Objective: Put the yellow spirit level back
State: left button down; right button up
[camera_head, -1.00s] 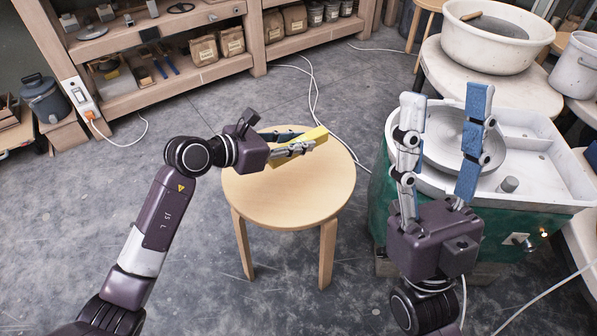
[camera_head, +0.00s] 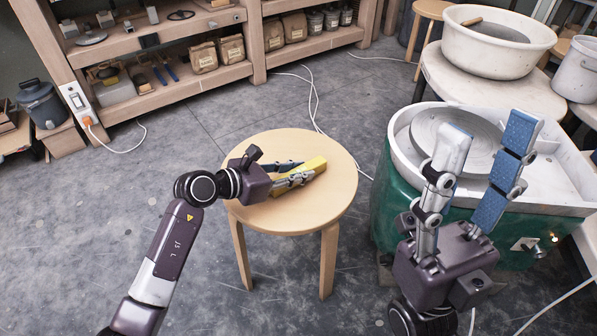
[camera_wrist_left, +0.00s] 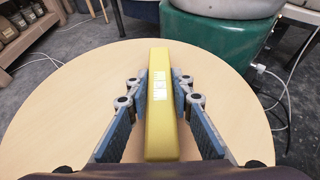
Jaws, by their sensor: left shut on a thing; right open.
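The yellow spirit level (camera_head: 305,174) is in the jaws of my left gripper (camera_head: 293,176), over the round wooden stool (camera_head: 300,219). In the left wrist view the level (camera_wrist_left: 160,125) lies lengthwise between the two blue finger pads, which close on its sides; its pale label faces up. Part of the level is hidden by the fingers in the head view. I cannot tell whether it touches the stool top. My right gripper (camera_head: 483,150) is open and empty, its fingers pointing up in front of the pottery wheel.
The pottery wheel (camera_head: 458,135) in its white tray and green housing stands at the right. Wooden shelves (camera_head: 180,90) with bags and tools line the back left. A white basin (camera_head: 497,50) sits on a table at the back right. A white cable (camera_head: 315,100) runs behind the stool.

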pick_arm(q)
jog(key=shift+f, duration=0.1)
jog(key=c, duration=1.7)
grip_release()
